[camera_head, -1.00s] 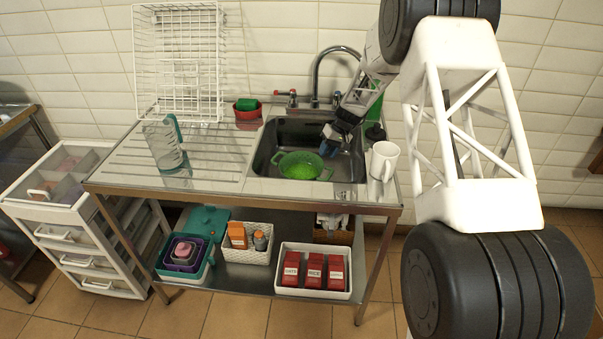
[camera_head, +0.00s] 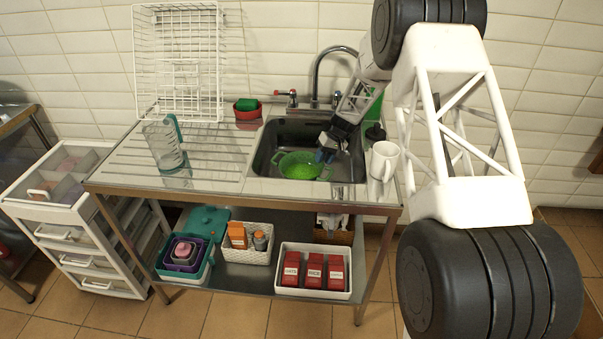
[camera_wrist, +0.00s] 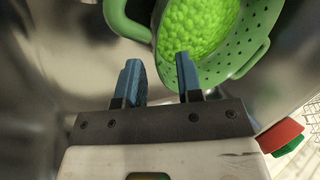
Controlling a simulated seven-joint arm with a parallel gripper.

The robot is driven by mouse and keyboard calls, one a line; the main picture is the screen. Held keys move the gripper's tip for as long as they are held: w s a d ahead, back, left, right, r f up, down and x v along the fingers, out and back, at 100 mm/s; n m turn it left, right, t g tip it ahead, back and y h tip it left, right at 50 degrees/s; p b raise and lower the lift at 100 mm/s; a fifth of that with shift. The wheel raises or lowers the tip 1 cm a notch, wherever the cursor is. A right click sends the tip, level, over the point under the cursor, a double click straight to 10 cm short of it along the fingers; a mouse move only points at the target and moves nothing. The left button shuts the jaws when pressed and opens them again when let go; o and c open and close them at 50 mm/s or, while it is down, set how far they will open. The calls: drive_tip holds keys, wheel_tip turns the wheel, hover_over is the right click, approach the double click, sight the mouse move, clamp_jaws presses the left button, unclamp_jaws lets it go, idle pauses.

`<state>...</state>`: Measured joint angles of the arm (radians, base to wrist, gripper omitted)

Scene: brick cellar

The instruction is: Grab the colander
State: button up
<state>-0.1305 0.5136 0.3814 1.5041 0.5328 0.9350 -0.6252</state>
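The green colander (camera_head: 285,166) sits in the sink basin and holds bright green round things, perhaps peas. In the wrist view the colander (camera_wrist: 243,48) is at the top, with a loop handle (camera_wrist: 122,22) at its left and another at its right. My gripper (camera_head: 325,156) is down in the sink at the colander's right side. In the wrist view my gripper (camera_wrist: 160,70) has its two blue fingers apart with nothing held between them. The fingertips reach the colander's near edge; I cannot tell whether they touch it.
The steel sink (camera_head: 259,150) walls surround the gripper. The tap (camera_head: 318,75) stands behind. A white mug (camera_head: 384,160) stands right of the basin.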

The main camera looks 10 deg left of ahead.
sight(319, 166)
drive_tip(key=shift+x, duration=2.25)
drive_tip(key=shift+w, duration=0.1)
clamp_jaws()
